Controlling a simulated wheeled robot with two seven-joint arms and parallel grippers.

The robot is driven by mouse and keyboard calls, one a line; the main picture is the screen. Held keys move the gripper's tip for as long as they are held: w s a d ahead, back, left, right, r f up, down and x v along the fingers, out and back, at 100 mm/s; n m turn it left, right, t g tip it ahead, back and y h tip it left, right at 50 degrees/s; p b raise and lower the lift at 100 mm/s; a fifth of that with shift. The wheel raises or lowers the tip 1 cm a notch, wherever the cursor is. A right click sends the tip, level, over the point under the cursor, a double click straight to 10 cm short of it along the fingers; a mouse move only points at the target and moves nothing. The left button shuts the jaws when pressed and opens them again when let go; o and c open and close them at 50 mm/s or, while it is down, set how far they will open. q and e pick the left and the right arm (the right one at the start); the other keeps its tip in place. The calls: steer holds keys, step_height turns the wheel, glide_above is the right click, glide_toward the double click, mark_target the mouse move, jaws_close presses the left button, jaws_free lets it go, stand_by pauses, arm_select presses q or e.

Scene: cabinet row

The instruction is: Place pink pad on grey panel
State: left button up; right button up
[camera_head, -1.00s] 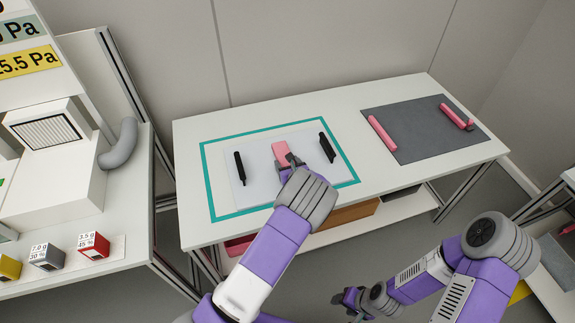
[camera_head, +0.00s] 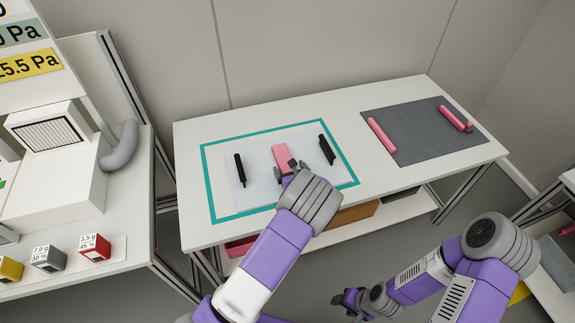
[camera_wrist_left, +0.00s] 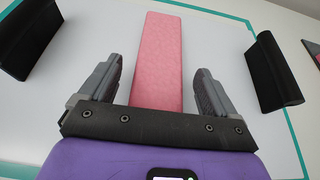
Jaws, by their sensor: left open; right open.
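The pink pad (camera_head: 283,157) lies on a light grey panel (camera_head: 259,184) inside a teal outline on the table, between two black handles. In the left wrist view the pad (camera_wrist_left: 158,55) runs away from my left gripper (camera_wrist_left: 154,85), whose open fingers stand on either side of its near end with gaps. My left gripper (camera_head: 288,171) is at the near end of the pad in the head view. My right gripper (camera_head: 348,303) is low in front of the table, away from the pad, and looks open.
Black handles (camera_head: 240,169) and (camera_head: 327,150) rise from the panel on both sides. A dark grey mat (camera_head: 425,137) with two pink bars (camera_head: 381,135) lies at the table's right. Small labelled boxes (camera_head: 94,247) stand on the left bench. White table top is clear between panel and mat.

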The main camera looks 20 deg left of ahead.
arm_select(q)
steer(key=p+v, duration=0.1)
steer(key=v, duration=0.8)
steer(key=shift+d+r+p, duration=0.1)
steer(key=shift+p, duration=0.25)
steer(key=shift+s, duration=0.1)
